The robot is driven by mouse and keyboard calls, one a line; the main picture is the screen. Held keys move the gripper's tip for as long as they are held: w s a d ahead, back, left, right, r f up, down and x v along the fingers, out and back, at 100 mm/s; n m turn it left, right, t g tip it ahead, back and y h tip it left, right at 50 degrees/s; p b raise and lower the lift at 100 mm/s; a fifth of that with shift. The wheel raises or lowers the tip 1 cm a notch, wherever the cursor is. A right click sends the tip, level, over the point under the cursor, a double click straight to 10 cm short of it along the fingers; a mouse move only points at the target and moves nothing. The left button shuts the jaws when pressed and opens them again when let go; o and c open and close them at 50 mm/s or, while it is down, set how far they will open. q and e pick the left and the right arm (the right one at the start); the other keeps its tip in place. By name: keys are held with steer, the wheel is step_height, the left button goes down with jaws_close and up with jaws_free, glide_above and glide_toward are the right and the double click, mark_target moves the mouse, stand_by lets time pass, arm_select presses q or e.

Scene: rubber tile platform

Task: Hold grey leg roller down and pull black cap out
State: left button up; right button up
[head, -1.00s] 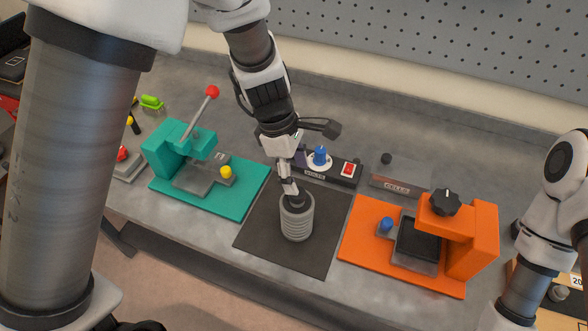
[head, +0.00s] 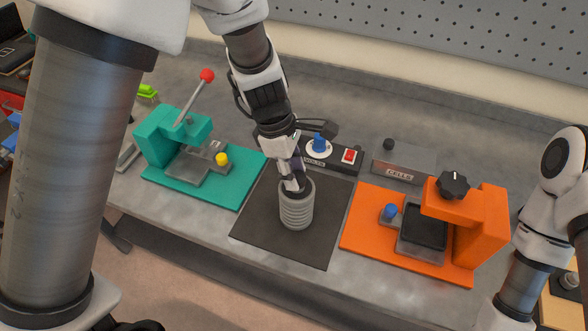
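The grey leg roller (head: 296,212) is a ribbed grey cylinder standing upright on a dark square mat (head: 262,231) at the middle of the bench. Its top is dark, and the black cap there is mostly hidden by my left gripper. My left gripper (head: 293,184) points down from above, with its tips at the roller's top. I see its fingers nearly edge-on, so I cannot tell whether they are open or closed around the cap. My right arm is at the right edge; its gripper is out of view.
A teal press (head: 238,192) with a red-knobbed lever stands left of the mat. An orange fixture (head: 467,233) with a black knob stands right. Behind are a black switch panel (head: 336,167) and a grey box labelled CELLS (head: 404,161).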

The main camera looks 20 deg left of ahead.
arm_select(q)
steer(key=shift+o, duration=0.7)
jaws_close()
steer(key=o, duration=0.8)
jaws_free()
steer(key=shift+r, duration=0.1)
